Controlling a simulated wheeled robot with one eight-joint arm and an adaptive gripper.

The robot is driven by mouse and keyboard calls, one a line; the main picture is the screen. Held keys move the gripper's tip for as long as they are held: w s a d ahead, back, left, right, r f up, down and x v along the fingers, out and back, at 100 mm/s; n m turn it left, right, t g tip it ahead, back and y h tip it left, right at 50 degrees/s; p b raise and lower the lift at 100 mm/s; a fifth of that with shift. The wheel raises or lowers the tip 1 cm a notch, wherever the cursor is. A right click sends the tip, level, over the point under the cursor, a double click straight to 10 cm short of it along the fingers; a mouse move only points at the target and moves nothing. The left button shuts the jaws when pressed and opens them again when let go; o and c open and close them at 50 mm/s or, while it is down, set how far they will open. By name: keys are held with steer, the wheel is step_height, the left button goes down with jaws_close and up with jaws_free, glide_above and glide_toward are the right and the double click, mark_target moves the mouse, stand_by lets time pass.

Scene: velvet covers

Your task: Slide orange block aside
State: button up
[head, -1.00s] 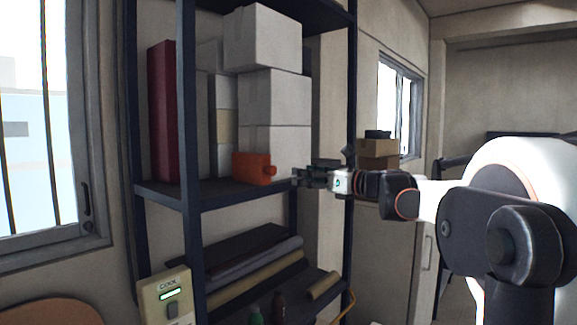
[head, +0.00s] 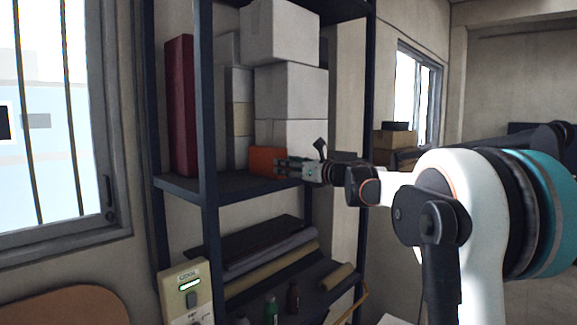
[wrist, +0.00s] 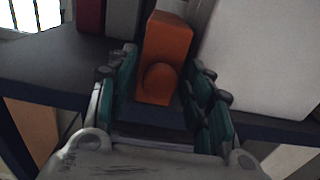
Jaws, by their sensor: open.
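The orange block (head: 263,161) stands on the middle shelf (head: 232,186) near its front edge, in front of the white boxes. In the wrist view the orange block (wrist: 167,48) has a round knob on its near face. My gripper (head: 282,166) is at the block's right side in the head view and covers part of it. In the wrist view my gripper (wrist: 160,95) is open, with one finger on each side of the block's knob end. I cannot tell whether either finger touches it.
Stacked white boxes (head: 290,92) stand right behind the block, and one rises close on the right in the wrist view. A dark red box (head: 181,105) stands further left. A dark shelf post (head: 207,130) rises left of the block. Bare shelf lies left of the block.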

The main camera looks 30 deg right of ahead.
jaws_close()
steer(key=s+a+b, duration=0.1)
steer(key=s+a, duration=0.2)
steer(key=a, duration=0.5)
steer(key=s+a, duration=0.3)
steer(key=a, duration=0.5)
steer(key=shift+b, duration=0.35)
steer(key=shift+w, duration=0.1)
jaws_free()
step_height(320, 180, up, 10)
